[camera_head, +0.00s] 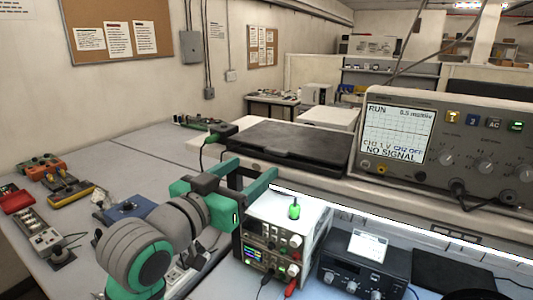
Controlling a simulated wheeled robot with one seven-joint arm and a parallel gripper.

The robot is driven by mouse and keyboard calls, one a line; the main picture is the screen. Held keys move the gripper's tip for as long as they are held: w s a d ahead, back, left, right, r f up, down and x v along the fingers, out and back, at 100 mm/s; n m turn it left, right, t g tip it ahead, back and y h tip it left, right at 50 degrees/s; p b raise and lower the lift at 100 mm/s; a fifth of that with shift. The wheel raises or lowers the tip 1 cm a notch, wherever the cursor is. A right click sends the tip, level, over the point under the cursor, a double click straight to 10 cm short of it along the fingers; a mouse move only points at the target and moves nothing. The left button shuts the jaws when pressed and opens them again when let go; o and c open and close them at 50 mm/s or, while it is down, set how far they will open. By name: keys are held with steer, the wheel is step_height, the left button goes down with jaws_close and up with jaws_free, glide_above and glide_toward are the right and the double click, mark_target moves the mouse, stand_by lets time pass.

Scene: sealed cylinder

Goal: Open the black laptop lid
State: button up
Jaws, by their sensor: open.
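A flat black laptop (295,142) lies on the pale raised shelf, left of the oscilloscope. Its lid looks shut, with a small notch at the middle of its front edge. My gripper (246,169), teal and dark grey, is open in front of the shelf, near the laptop's front left corner. Nothing shows between its fingers. I cannot tell whether a finger touches the shelf or the laptop. My arm hides part of the bench below.
An oscilloscope (433,145) reading "NO SIGNAL" stands close to the laptop's right. A power supply (282,240) with leads and a black radio-like unit (362,268) stand below the shelf. A circuit board (198,123) lies to the left. Tools and a power strip (40,232) lie on the left bench.

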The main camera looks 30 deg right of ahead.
mark_target(274, 151)
steer(key=x, duration=0.8)
steer(key=shift+d, duration=0.15)
steer(key=shift+w+d, duration=0.45)
steer(key=shift+w, duration=0.05)
steer(key=shift+s+d, duration=0.15)
steer(key=c, duration=1.5)
steer(key=shift+a, duration=0.2)
